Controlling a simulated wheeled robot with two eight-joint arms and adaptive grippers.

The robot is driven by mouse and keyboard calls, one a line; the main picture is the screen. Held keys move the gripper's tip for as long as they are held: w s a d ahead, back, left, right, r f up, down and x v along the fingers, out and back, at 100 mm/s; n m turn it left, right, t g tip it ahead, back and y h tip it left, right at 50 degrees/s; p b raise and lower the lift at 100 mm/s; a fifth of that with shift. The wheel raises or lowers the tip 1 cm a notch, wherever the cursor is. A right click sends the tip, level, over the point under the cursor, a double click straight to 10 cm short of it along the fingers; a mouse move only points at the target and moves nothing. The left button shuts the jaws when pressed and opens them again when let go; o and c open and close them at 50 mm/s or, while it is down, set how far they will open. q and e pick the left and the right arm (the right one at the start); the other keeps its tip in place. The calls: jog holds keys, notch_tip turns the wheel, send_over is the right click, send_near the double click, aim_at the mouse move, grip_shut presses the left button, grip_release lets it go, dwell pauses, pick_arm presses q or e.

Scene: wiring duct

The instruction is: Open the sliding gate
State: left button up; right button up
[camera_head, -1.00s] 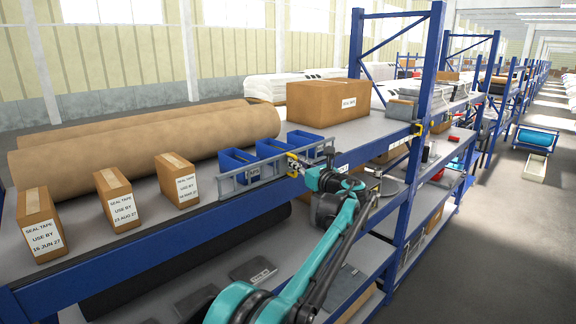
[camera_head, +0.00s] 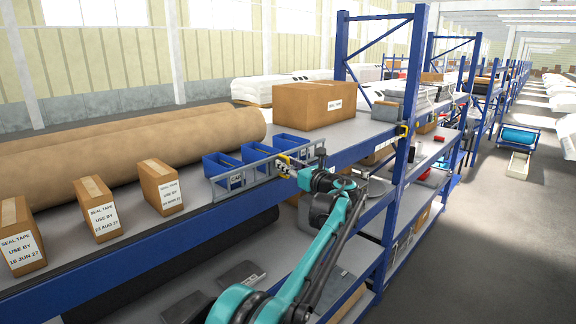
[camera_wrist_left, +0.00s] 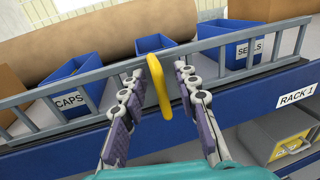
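The grey ladder-like sliding gate (camera_head: 262,175) stands along the shelf's front edge, before three blue bins (camera_head: 293,146). In the left wrist view the gate (camera_wrist_left: 110,70) crosses the picture, with its yellow handle (camera_wrist_left: 160,88) upright near the middle. My left gripper (camera_head: 288,168) is at the handle. In the left wrist view its two fingers (camera_wrist_left: 167,66) stand on either side of the handle, spread, with gaps visible. The left bin (camera_wrist_left: 70,95) reads CAPS and the right bin (camera_wrist_left: 240,40) reads SEALS; the middle bin's label is hidden. My right gripper is not in view.
Three seal tape boxes (camera_head: 160,187) stand on the shelf left of the gate. Large brown rolls (camera_head: 130,150) lie behind. A cardboard box (camera_head: 314,105) stands behind to the right. A blue rack post (camera_head: 408,110) rises right of my arm.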

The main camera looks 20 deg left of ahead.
pick_arm(q)
jog(key=v, duration=1.2)
jog(key=s+a+f+n+g+h+b, duration=0.1)
jog(key=s+a+f+n+h+b, duration=0.3)
jog(key=s+f+b, duration=0.75)
jog(key=s+a+f+n+g+h+b, duration=0.2)
jog(key=s+f+n+b, duration=0.45)
jog(key=f, duration=1.05)
jog(key=s+d+f+n+h+b, duration=0.3)
jog(key=s+f, duration=0.4)
jog(key=f, duration=0.4)
jog(key=s+d+f+n+h+b, duration=0.3)
jog(key=s+f+n+b, duration=0.3)
jog(key=f, duration=0.6)
jog(key=s+d+f+n+h+b, duration=0.3)
jog(key=s+f+b, duration=0.4)
jog(key=f, duration=0.5)
jog(key=shift+s+d+n+b, duration=0.4)
jog(key=shift+s+d+n, duration=0.25)
jog(key=shift+n, duration=0.5)
